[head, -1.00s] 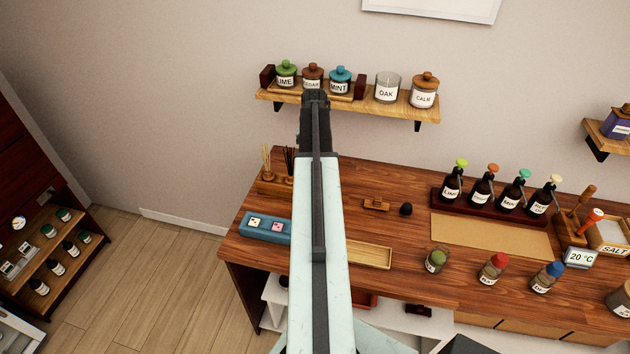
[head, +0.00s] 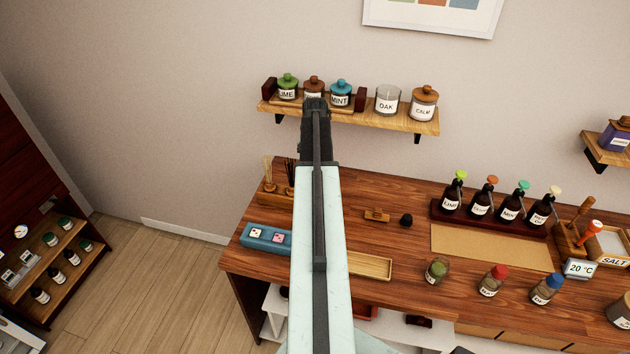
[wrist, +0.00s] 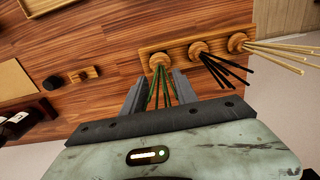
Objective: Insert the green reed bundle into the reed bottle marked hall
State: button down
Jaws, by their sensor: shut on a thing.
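The green reed bundle (wrist: 161,88) shows in the wrist view, fanning out from a round wooden holder (wrist: 160,62) at one end of a wooden stand (wrist: 180,53). My gripper (wrist: 159,80) is shut on the green reeds, with a finger on either side, close to the holder. The reeds' lower ends appear to be at the holder; I cannot tell how deep they sit. In the head view my arm hides the gripper and the green reeds. I cannot read a hall mark on any bottle.
Black reeds (wrist: 222,68) and pale reeds (wrist: 280,52) stand beside the green ones in the same stand. In the head view a blue box (head: 267,237) lies in front of the stand, and a wall shelf (head: 397,118) with jars hangs above the wooden counter (head: 385,190).

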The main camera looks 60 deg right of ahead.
jog(key=shift+r+p, duration=3.15)
jog(key=shift+r, duration=0.35)
jog(key=shift+f, duration=0.15)
